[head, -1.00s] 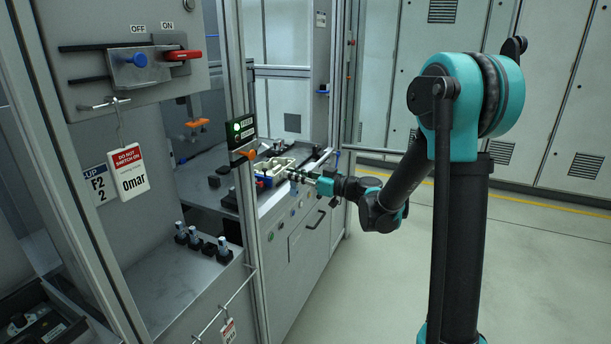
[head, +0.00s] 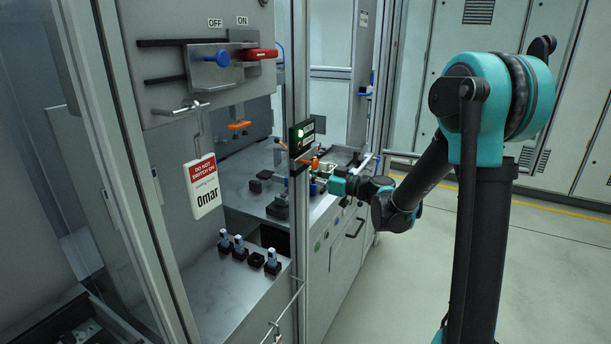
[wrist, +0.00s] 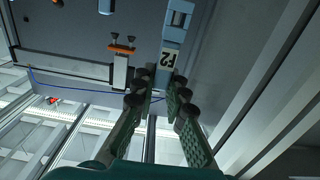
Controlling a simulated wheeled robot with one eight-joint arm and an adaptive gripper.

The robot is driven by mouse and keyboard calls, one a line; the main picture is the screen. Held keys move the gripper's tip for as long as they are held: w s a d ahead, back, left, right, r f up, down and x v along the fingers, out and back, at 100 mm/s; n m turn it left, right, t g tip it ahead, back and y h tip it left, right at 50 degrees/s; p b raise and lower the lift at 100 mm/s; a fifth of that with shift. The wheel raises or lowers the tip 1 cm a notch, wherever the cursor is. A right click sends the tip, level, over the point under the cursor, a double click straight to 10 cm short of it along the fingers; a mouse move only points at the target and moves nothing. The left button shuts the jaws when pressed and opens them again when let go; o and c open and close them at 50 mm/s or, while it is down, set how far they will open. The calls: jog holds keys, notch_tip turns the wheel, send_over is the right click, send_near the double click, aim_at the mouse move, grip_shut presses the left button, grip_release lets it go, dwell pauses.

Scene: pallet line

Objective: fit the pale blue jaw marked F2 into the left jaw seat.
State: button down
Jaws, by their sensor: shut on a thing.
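The pale blue jaw marked F2 (wrist: 168,58) shows in the wrist view, its label facing the camera. My gripper (wrist: 162,88) is shut on its lower end, with green ribbed fingers on both sides. In the head view my gripper (head: 322,184) is at the edge of the machine bench behind the frame post, and the jaw cannot be made out there. Dark blocks (head: 278,207) stand on the bench inside the machine. I cannot tell which of them, if any, is the left jaw seat.
A front shelf (head: 225,285) holds several black holders, some with pale blue pieces (head: 239,244) and one empty (head: 256,259). A frame post (head: 300,120) with a green-lit box (head: 302,137) stands before the gripper. A lockout tag (head: 203,186) hangs at left. The floor at right is clear.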

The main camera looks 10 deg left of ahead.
jog(key=shift+w+a+f, duration=0.45)
jog(key=shift+a+f, duration=0.15)
jog(key=shift+a, duration=0.7)
jog(key=shift+w+a+f, duration=0.5)
jog(key=shift+a+f, duration=0.1)
jog(key=shift+a, duration=0.75)
jog(key=shift+w+a+f, duration=0.45)
jog(key=shift+a+f, duration=0.15)
jog(key=shift+a, duration=0.7)
jog(key=shift+f, duration=0.6)
jog(key=c, duration=1.5)
grip_release()
jog(key=shift+o, duration=0.2)
